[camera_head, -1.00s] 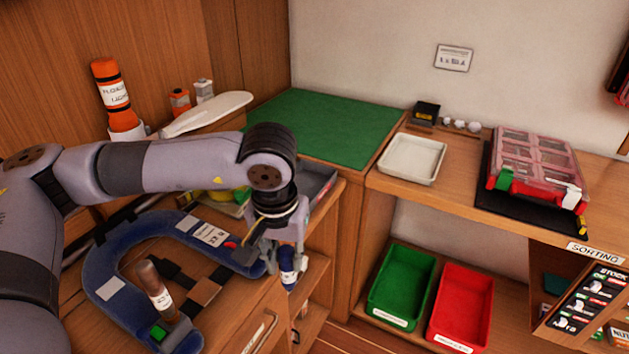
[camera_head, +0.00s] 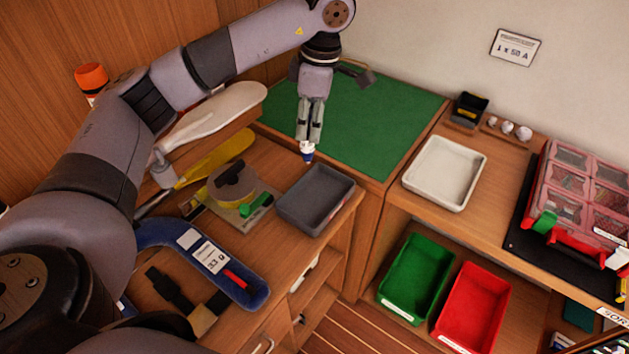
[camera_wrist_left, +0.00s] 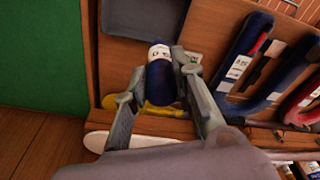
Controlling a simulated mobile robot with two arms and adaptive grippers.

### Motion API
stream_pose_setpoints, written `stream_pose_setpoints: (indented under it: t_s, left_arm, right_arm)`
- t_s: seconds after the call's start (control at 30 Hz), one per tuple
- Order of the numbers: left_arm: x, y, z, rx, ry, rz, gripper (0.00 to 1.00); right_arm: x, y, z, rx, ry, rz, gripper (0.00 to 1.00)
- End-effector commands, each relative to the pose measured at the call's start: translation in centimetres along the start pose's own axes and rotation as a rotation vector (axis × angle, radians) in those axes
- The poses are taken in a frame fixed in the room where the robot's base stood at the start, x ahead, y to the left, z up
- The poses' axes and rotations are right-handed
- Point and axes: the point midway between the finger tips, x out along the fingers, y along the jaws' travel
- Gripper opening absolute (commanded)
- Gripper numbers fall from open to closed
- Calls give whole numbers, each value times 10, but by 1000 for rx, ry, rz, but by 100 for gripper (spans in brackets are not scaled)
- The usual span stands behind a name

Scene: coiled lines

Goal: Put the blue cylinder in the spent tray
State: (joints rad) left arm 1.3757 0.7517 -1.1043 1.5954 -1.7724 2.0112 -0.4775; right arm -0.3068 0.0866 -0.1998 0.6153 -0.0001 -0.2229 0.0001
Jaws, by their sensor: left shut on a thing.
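The blue cylinder (camera_head: 307,153), with a white label band, hangs from the fingertips of my left gripper (camera_head: 311,138). In the left wrist view the cylinder (camera_wrist_left: 160,78) sits between the two fingers (camera_wrist_left: 158,88). The gripper is shut on it, above the bench near the front edge of the green mat. A grey tray (camera_head: 322,213) lies below and slightly right of it, empty; it also shows in the wrist view (camera_wrist_left: 140,14). A white tray (camera_head: 439,176) stands empty on the right bench. No readable label shows which is the spent tray. My right gripper is out of view.
A green bin (camera_head: 417,278) and a red bin (camera_head: 470,309) stand low at right. A blue U-shaped piece (camera_head: 243,291) and a yellow-grey item (camera_head: 232,184) lie on the left bench. A pink-lidded organiser (camera_head: 575,196) stands far right.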

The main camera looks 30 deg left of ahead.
Motion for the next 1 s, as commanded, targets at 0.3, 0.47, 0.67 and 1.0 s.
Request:
stream_pose_setpoints:
  t_s: [0.3,0.47,0.67,1.0]
  left_arm:
    - [78,-2,9,2,2,-4,0]
    - [107,-1,13,3,1,-1,0]
    - [124,-1,15,3,0,-1,0]
    - [160,0,20,4,-1,3,0]
  right_arm:
    - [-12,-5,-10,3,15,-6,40]
    - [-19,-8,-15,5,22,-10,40]
    - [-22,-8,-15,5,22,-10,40]
    - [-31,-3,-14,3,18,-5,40]
